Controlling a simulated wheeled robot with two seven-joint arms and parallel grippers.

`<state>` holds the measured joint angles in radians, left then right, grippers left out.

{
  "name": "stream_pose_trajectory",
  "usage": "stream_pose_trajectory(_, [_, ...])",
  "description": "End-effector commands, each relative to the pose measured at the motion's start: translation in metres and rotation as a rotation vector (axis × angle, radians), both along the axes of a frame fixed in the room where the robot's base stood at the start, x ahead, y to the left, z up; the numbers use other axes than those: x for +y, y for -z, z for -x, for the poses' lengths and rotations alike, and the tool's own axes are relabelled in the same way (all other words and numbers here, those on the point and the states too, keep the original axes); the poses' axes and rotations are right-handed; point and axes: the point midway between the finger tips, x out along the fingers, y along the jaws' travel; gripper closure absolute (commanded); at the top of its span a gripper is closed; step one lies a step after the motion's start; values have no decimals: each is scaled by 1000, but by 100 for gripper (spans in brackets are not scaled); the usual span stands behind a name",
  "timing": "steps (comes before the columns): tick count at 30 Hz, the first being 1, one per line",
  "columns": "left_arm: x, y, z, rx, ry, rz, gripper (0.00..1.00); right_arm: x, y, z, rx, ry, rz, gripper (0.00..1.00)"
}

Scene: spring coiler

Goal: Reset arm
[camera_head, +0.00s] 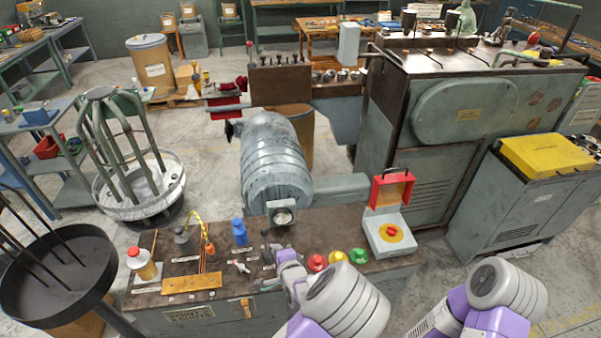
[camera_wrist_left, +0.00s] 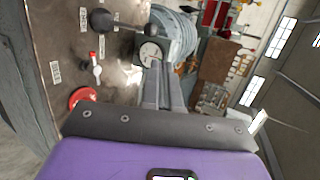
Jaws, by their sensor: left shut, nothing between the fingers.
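My left gripper (camera_head: 284,256) is over the console top (camera_head: 222,288), with its fingers together and empty. In the left wrist view, its closed fingers (camera_wrist_left: 160,88) point toward a round dial gauge (camera_wrist_left: 150,53), and I cannot tell whether they touch anything. The gauge (camera_head: 282,216) stands at the console's back edge in the head view. A small red-and-white lever (camera_head: 240,266) is left of the gripper; it also shows in the left wrist view (camera_wrist_left: 95,66). A black knob (camera_wrist_left: 101,20) is beyond it. My right arm shows at lower right, but its gripper is out of view.
Red (camera_head: 317,263), yellow (camera_head: 338,256) and green (camera_head: 358,255) buttons sit right of my left gripper. A large grey coil drum (camera_head: 273,165) is behind.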

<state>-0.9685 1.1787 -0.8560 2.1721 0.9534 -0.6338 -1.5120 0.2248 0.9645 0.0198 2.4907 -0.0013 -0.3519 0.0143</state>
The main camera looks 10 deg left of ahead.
Motion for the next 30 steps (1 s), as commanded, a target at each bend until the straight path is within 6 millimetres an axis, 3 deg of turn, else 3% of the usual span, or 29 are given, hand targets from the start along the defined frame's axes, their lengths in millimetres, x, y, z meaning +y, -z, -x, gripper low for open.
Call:
stream_pose_trajectory(4, [2, 6, 2, 10, -7, 14, 100, 0, 1, 0, 0, 0, 0, 33])
stream_pose_trajectory(7, [11, 35, 14, 54, -42, 81, 100, 0, 6, 0, 0, 0, 0, 33])
stream_pose_trajectory(10, [22, 86, 41, 131, -123, 226, 100, 0, 16, 0, 0, 0, 0, 33])
stream_pose_trajectory(13, [26, 144, 80, 225, -240, 420, 100, 0, 27, 0, 0, 0, 0, 33])
stream_pose_trajectory(15, [22, 177, 109, 285, -334, 562, 100, 0, 34, 0, 0, 0, 0, 33])
stream_pose_trajectory(19, [5, 221, 160, 382, -527, 819, 100, 0, 47, 0, 0, 0, 0, 33])
stream_pose_trajectory(24, [-29, 249, 211, 482, -790, 1128, 100, 0, 63, 0, 0, 0, 0, 33])
stream_pose_trajectory(30, [-60, 250, 241, 551, -1020, 1371, 100, 0, 76, 0, 0, 0, 0, 33])
